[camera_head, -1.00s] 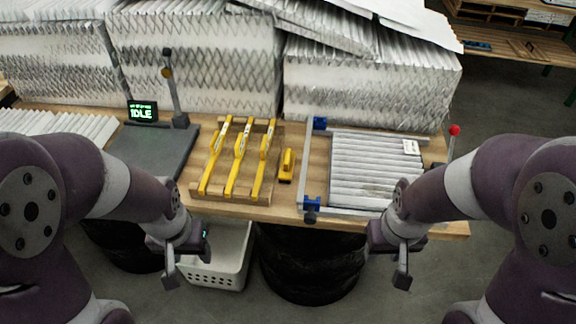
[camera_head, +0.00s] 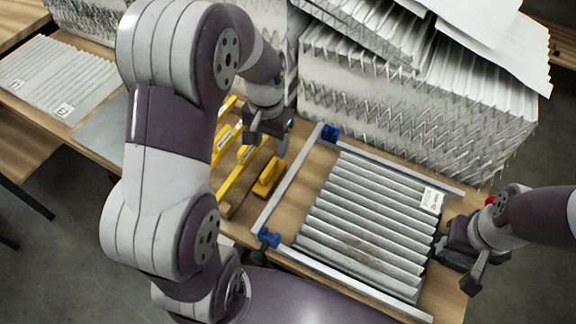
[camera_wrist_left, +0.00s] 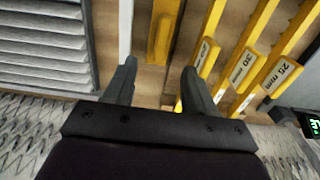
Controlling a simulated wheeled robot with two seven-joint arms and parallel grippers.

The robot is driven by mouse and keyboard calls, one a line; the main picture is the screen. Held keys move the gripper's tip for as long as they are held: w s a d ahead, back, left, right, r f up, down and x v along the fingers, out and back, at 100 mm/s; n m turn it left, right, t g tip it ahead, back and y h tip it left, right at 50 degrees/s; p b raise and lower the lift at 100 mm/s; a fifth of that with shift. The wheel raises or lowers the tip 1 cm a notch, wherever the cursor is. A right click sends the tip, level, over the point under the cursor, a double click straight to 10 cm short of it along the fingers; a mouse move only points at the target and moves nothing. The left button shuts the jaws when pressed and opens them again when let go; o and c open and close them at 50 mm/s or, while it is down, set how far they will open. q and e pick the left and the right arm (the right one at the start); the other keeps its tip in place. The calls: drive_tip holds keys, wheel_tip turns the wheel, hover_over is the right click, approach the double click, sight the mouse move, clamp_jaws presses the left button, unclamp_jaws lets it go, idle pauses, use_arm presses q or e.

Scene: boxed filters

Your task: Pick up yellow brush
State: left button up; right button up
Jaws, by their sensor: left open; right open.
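The yellow brush (camera_head: 268,178) lies on the wooden bench, between the yellow bars and the framed filter. It also shows in the left wrist view (camera_wrist_left: 163,35), just past the fingertips and roughly between their lines. My left gripper (camera_head: 268,145) is open and empty, above the bench on the far side of the brush in the head view. It also shows in the left wrist view (camera_wrist_left: 156,72), fingers apart with a gap between them and the brush. My right gripper (camera_head: 462,272) is open and empty at the right end of the bench, beside the filter.
Several yellow bars (camera_head: 240,170) with millimetre labels lie close beside the brush, partly hidden by my left arm. A pleated filter (camera_head: 365,225) lies in a metal frame with blue corner blocks (camera_head: 268,237). Stacks of filters (camera_head: 400,110) stand behind.

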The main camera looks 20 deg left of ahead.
sight(269, 167)
use_arm(q)
drive_tip(key=f, duration=0.1)
drive_tip(key=s+f, duration=0.1)
drive_tip(key=a+f, duration=0.1)
drive_tip(key=shift+s+f, duration=0.3)
drive_tip(key=f, duration=0.1)
drive_tip(key=f+p, duration=0.1)
drive_tip(key=w+d+f, duration=0.1)
drive_tip(key=shift+d+f, duration=0.1)
drive_tip(key=shift+f, duration=0.2)
drive_tip(key=f, duration=0.3)
drive_tip(key=shift+s+p, duration=0.25)
drive_tip(key=shift+p, duration=0.15)
drive_tip(key=shift+a+f, duration=0.2)
drive_tip(key=shift+a, duration=0.1)
drive_tip(key=shift+d, duration=0.1)
use_arm(e)
drive_tip(key=shift+s+a+r, duration=0.15)
drive_tip(key=shift+r, duration=0.4)
drive_tip(key=shift+s+a+r, duration=0.15)
drive_tip(key=shift+r, duration=0.4)
use_arm(q)
drive_tip(key=shift+w, duration=0.1)
drive_tip(key=c, duration=0.4)
drive_tip(key=shift+d, duration=0.1)
drive_tip(key=c, duration=0.5)
drive_tip(key=shift+o, duration=0.2)
